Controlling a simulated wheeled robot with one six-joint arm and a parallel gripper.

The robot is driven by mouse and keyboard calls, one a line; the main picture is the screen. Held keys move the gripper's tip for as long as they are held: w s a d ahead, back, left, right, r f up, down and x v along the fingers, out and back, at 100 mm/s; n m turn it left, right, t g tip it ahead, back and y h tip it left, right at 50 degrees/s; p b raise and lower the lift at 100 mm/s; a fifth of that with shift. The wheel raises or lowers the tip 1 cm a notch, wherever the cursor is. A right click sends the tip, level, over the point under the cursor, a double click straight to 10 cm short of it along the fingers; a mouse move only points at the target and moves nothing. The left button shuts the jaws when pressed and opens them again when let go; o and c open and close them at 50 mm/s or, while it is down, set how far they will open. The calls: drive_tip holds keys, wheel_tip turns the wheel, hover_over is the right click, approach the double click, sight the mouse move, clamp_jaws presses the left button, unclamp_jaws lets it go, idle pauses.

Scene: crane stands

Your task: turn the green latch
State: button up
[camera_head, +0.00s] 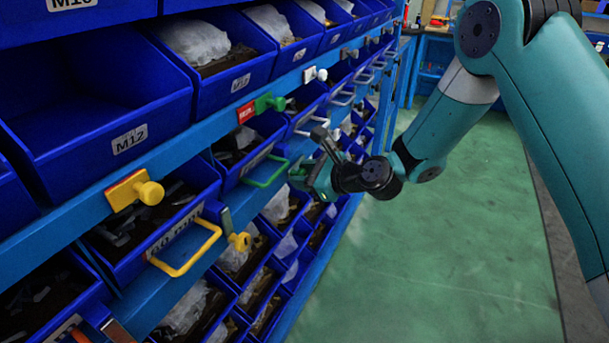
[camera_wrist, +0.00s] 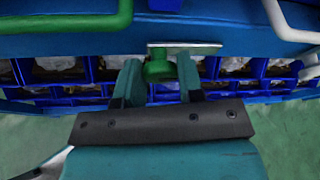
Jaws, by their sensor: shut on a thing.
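A green latch knob (camera_wrist: 159,70) on a grey metal plate (camera_wrist: 184,48) shows at the top middle of the wrist view, under the blue drawer front. My gripper (camera_wrist: 159,78) has one finger on each side of the knob and is shut on it. In the head view my gripper (camera_head: 306,172) is at the rack, just right of the green drawer handle (camera_head: 265,172), and mostly hides this knob. A second green knob (camera_head: 268,102) with a red plate (camera_head: 246,112) sits on the rail above, apart from my gripper.
A yellow knob (camera_head: 150,193) on the rail, a yellow handle (camera_head: 192,258) and a lower yellow knob (camera_head: 240,242) are to the left. White handles (camera_head: 312,120) continue to the right. Blue bins (camera_head: 110,120) fill the rack. The green floor (camera_head: 430,250) to the right is clear.

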drive_tip(key=n+t+b, duration=0.2)
drive_tip(key=n+b, duration=0.2)
drive_tip(key=b, duration=0.2)
drive_tip(key=n+t+b, duration=0.2)
drive_tip(key=n+b, duration=0.2)
drive_tip(key=b, duration=0.2)
drive_tip(key=f+n+t+b, duration=0.1)
drive_tip(key=n+t+b, duration=0.1)
drive_tip(key=n+b, duration=0.2)
drive_tip(key=shift+s+a+b, duration=0.1)
drive_tip(key=shift+s+b, duration=0.1)
drive_tip(key=shift+b, duration=0.95)
drive_tip(key=shift+r, duration=0.1)
drive_tip(key=o, duration=0.9)
